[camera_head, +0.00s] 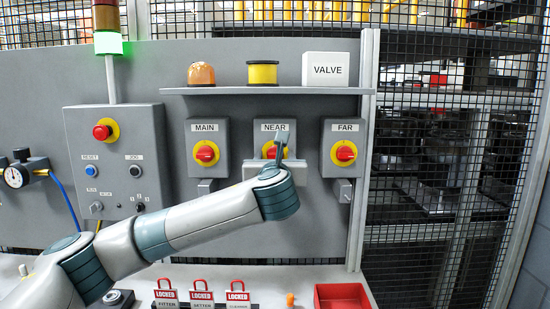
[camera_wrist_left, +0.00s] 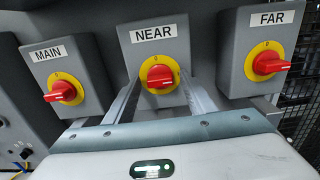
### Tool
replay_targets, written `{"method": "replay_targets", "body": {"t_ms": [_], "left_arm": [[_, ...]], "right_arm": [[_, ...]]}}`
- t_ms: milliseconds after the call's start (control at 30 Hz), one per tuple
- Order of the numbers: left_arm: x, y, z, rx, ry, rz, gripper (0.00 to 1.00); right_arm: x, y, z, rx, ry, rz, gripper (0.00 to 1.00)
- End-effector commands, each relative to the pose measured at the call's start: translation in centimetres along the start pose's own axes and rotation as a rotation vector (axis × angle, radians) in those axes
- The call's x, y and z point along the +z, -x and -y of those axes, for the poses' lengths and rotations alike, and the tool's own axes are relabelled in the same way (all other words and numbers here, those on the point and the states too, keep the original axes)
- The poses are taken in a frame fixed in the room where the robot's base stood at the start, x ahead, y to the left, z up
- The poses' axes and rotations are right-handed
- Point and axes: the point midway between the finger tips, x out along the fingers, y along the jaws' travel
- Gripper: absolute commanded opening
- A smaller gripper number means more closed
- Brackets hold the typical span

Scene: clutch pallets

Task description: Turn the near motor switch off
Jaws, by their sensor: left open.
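The near motor switch is a grey box (camera_wrist_left: 153,42) labelled NEAR, with a red handle (camera_wrist_left: 160,77) on a yellow disc. Its handle lies roughly sideways in the left wrist view, and a small mark shows at the top of the disc. My left gripper (camera_wrist_left: 157,84) is open and empty, with one finger on each side of the disc. I cannot tell whether the fingers touch the handle. In the head view the near switch (camera_head: 265,128) is partly hidden behind my left gripper (camera_head: 277,146). My right gripper is not in view.
The MAIN switch (camera_head: 206,153) and FAR switch (camera_head: 345,153) flank it closely. A shelf (camera_head: 270,90) with a valve box (camera_head: 326,69) is above. Several red padlocks (camera_head: 202,295) and a red tray (camera_head: 343,297) are below. Mesh fencing (camera_head: 445,150) stands right.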

Motion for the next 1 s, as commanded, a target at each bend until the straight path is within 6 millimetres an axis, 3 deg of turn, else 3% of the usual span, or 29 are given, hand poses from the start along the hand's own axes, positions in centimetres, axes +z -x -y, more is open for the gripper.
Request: {"method": "replay_targets", "body": {"t_ms": [67,233,667,867,1000], "left_arm": [[0.0,0.0,0.0,0.0,0.0,0.0,0.5],[0.0,0.0,0.0,0.0,0.0,0.0,0.12],[-0.1,0.0,0.0,0.0,0.047,0.0,0.12],[-0.1,0.0,0.0,-0.001,0.143,-0.001,0.12],[-0.2,0.0,0.0,-0.001,0.246,-0.001,0.12]], "right_arm": [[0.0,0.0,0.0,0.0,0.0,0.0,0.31],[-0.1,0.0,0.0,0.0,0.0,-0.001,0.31],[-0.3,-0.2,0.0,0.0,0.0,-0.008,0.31],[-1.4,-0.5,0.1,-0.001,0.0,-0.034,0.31],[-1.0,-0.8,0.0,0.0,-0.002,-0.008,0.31]]}}
